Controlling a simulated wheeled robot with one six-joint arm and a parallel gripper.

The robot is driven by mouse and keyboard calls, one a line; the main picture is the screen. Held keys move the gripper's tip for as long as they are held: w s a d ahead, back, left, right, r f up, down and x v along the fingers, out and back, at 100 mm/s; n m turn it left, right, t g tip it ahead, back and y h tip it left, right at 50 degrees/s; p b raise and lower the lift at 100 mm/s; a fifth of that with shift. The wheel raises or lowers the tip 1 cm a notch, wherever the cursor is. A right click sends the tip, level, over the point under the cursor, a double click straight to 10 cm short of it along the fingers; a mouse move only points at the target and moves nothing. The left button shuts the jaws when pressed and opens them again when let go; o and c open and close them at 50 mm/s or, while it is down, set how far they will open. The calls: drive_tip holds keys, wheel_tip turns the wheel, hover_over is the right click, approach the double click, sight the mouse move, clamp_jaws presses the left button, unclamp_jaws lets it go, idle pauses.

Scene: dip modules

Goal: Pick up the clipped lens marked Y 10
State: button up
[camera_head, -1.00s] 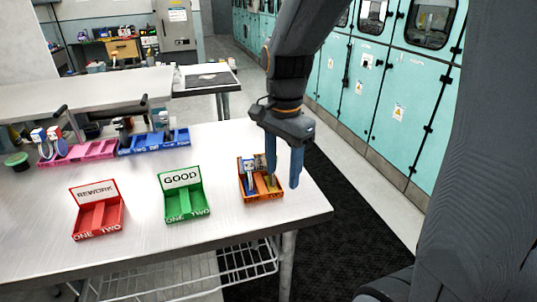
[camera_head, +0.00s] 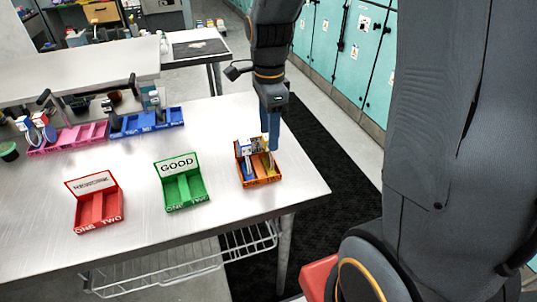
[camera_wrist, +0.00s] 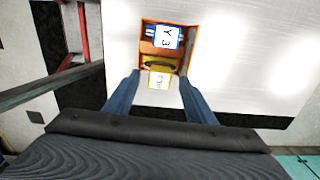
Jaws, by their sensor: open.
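The orange tray (camera_head: 262,182) stands near the table's right edge and holds two clipped items. One has a blue clip (camera_head: 247,168); in the wrist view its white label (camera_wrist: 166,37) reads Y 3. The other is a yellow-clipped item (camera_head: 269,167); its small label (camera_wrist: 159,82) is too blurred to read, so I cannot confirm Y 10. My gripper (camera_head: 271,147) is over the tray, pointing down. In the wrist view my gripper (camera_wrist: 159,77) is open, with its blue fingers on either side of the yellow-clipped item. I cannot tell whether they touch it.
A green GOOD tray (camera_head: 184,192) and a red REWORK tray (camera_head: 97,208) stand empty to the left. A pink tray (camera_head: 75,137) and a blue tray (camera_head: 150,124) holding items are farther back. The table's right edge is close to the orange tray.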

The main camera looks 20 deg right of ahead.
drive_tip(key=shift+a+f, duration=0.1)
drive_tip(key=shift+f, duration=1)
clamp_jaws()
drive_tip(key=shift+r, duration=0.1)
